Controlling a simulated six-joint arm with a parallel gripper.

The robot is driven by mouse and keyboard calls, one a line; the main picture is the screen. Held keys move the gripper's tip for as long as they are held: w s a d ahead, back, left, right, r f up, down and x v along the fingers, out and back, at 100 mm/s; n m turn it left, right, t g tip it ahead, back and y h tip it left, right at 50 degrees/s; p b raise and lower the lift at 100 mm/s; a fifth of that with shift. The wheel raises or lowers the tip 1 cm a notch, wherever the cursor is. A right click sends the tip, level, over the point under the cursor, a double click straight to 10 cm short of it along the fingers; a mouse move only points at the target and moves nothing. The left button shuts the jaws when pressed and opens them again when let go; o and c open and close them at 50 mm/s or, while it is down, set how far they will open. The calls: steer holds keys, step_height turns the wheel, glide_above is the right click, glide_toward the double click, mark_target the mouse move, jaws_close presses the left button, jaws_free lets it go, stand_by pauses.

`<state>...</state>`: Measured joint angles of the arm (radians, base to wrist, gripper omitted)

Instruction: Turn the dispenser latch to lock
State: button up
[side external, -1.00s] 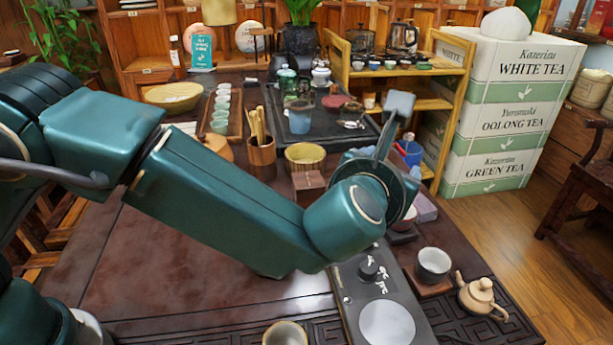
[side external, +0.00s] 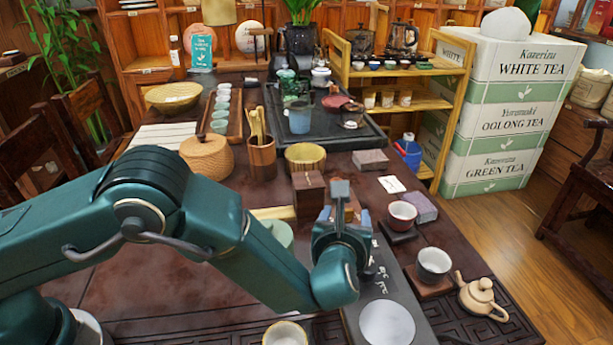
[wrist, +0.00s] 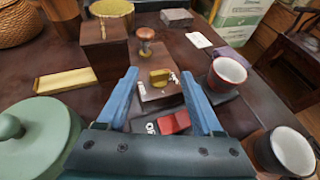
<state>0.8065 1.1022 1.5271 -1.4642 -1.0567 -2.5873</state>
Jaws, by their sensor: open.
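The dark dispenser panel (side external: 355,310) has a silver disc and white lock marks (side external: 381,273) in the side view. In the wrist view, a yellow latch-like knob (wrist: 160,77) lies between my fingertips, with a small white mark to its right. A red piece (wrist: 173,123) sits nearer, with white marks beside it. I cannot tell which of the two is the latch. My gripper (side external: 340,235) is over the far part of the panel and hides it in the side view. In the wrist view my gripper (wrist: 160,74) is open, its blue fingers apart and empty.
A green lidded pot (wrist: 35,140) is at left. A wooden block (wrist: 104,48) and a copper-coloured knob (wrist: 147,42) stand beyond the fingers.

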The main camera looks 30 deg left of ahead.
steer(key=shift+x, duration=0.9)
jaws_close()
steer(key=shift+r, duration=0.1)
steer(key=shift+n+y, duration=0.3)
steer(key=shift+w, duration=0.1)
steer(key=shift+n+g+y, duration=0.3)
steer(key=shift+n+y, duration=0.1)
steer(key=shift+y, duration=0.1)
